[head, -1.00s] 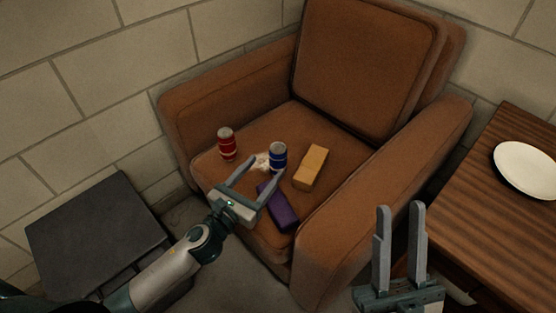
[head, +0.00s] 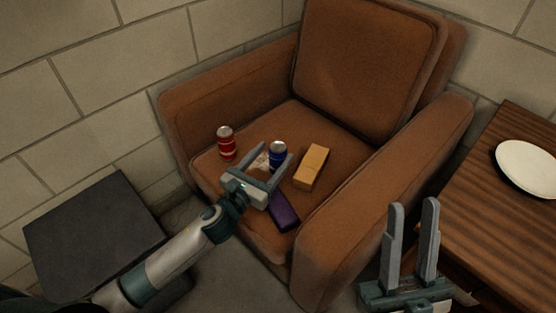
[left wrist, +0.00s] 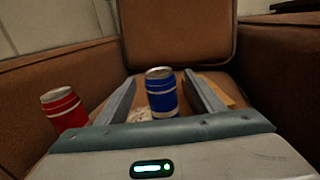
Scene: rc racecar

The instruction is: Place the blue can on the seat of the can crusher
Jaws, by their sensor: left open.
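The blue can (head: 278,152) stands upright on the seat of the brown armchair. My left gripper (head: 276,160) is open, with its fingers pointing at the can. In the left wrist view, the blue can (left wrist: 161,92) stands between the two spread fingers, with a visible gap on each side. I cannot tell how far the fingertips reach past it. My right gripper (head: 411,235) points upward at the lower right, its two fingers apart and nothing between them. I see no can crusher that I can make out.
A red can (head: 226,143) stands left of the blue can on the armchair (head: 340,225). A tan box (head: 311,166) and a purple box (head: 283,212) lie to the right and front. A crumpled pale item (head: 262,160) lies beside the blue can. A plate (head: 527,168) rests on the wooden table (head: 478,190).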

